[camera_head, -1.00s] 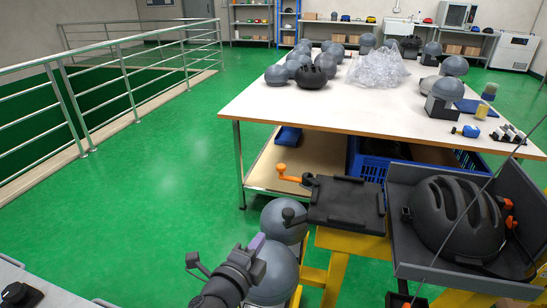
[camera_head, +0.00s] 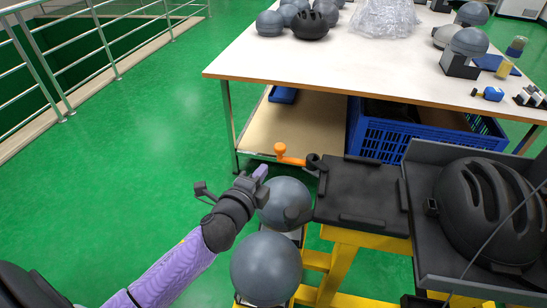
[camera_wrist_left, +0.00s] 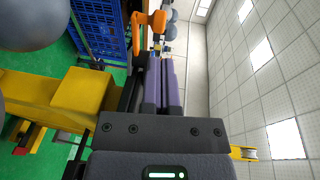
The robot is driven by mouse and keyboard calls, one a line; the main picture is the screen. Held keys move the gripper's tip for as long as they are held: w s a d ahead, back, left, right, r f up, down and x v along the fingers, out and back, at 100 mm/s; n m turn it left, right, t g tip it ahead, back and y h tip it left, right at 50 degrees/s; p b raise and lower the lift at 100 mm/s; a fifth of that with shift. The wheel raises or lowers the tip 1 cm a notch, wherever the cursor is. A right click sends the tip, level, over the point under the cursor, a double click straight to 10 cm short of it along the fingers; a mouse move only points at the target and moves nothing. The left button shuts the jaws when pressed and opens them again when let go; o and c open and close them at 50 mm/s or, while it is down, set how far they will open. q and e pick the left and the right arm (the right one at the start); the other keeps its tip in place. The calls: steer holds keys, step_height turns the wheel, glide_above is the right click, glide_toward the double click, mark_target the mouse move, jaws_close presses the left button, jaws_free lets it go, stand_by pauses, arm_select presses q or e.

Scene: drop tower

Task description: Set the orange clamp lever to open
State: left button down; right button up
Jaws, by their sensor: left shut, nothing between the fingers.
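The orange clamp lever (camera_head: 290,157) sticks out to the left from a dark pivot at the back left corner of the black plate (camera_head: 360,190). Its upright knob is at the free end. My left gripper (camera_head: 262,171) is shut and empty, with its purple fingertips a little to the left of and nearer than the lever, apart from it in the head view. In the left wrist view the orange lever (camera_wrist_left: 150,25) shows just beyond the tips of the shut purple fingers (camera_wrist_left: 162,62); whether they touch cannot be told. My right gripper is not in view.
A black helmet (camera_head: 487,210) sits in a dark cradle right of the plate. Grey headforms (camera_head: 266,268) stand below my left gripper. A white-topped table (camera_head: 330,65) with a blue crate (camera_head: 425,140) underneath is behind. Green floor at left is clear.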

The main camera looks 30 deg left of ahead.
mark_target(277, 151)
arm_select(q)
steer(key=w, duration=0.2)
steer(key=w+b, duration=0.1)
steer(key=w, duration=0.1)
steer(key=w+f, duration=0.1)
steer(key=w, duration=0.1)
steer(key=shift+a+b, duration=0.2)
steer(key=shift+b, duration=0.2)
steer(key=shift+w, duration=0.3)
steer(key=shift+r, duration=0.1)
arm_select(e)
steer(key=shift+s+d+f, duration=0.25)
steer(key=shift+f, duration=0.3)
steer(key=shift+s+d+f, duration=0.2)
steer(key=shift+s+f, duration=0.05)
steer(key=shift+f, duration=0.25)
arm_select(q)
steer(key=shift+a, duration=0.1)
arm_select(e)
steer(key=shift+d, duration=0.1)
